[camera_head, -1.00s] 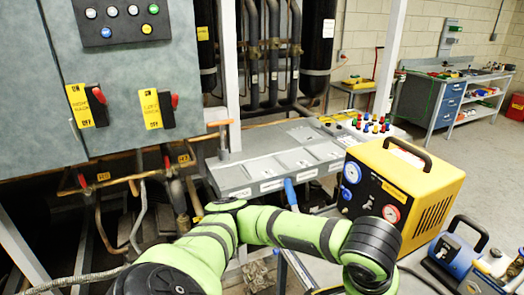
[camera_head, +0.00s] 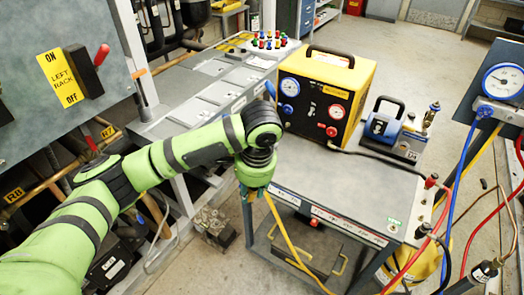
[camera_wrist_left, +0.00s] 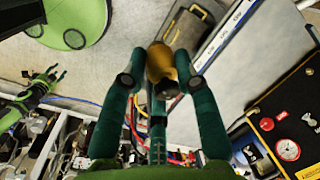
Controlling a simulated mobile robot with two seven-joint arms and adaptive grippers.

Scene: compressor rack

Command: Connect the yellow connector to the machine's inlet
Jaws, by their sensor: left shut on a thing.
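My left gripper (camera_head: 257,178) hangs over the near left edge of the grey cart top, fingers down. A yellow hose (camera_head: 285,238) runs down from that gripper in the head view; the connector itself is hidden there. The yellow machine (camera_head: 350,80) stands apart on the cart behind the gripper, with a blue gauge and a red gauge on its black front. I cannot make out its inlet clearly. My right gripper (camera_wrist_left: 52,76) shows small and open in the left wrist view.
A blue pump (camera_head: 385,128) stands right of the machine. A gauge panel with blue, red and yellow hoses (camera_head: 505,90) is at the far right. The grey cart top (camera_head: 345,185) is clear in front of the machine. A grey rack cabinet (camera_head: 50,70) stands left.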

